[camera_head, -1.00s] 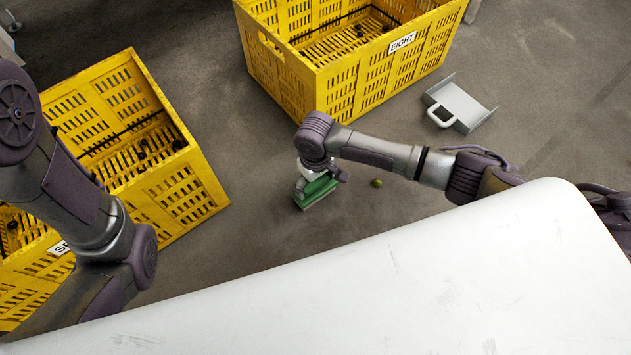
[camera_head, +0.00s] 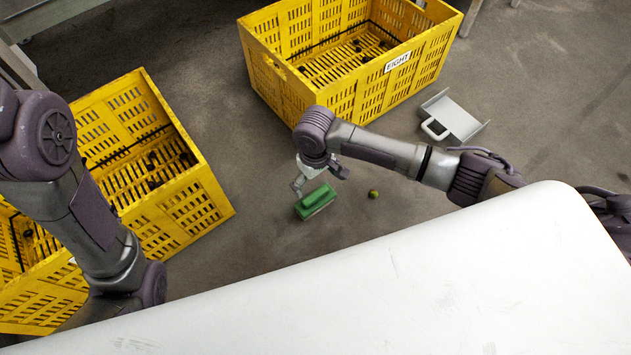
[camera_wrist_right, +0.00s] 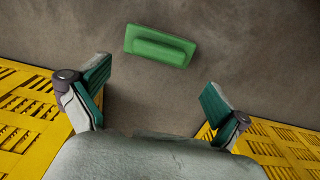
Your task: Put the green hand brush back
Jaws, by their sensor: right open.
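The green hand brush (camera_head: 316,202) lies on the concrete floor between the two yellow crates. It also shows in the right wrist view (camera_wrist_right: 160,46), beyond the fingertips and apart from them. My right gripper (camera_head: 320,182) is open and empty, just above and behind the brush in the head view. Its two green-padded fingers stand wide apart in the wrist view (camera_wrist_right: 155,84). My left arm comes in at the left, but its gripper does not show.
A yellow crate labelled EIGHT (camera_head: 347,98) stands at the back, another yellow crate (camera_head: 215,190) at the left. Both hold small dark round things. A grey dustpan (camera_head: 455,118) lies at the right. A small green fruit (camera_head: 374,194) lies by the brush. A white surface (camera_head: 400,280) fills the front.

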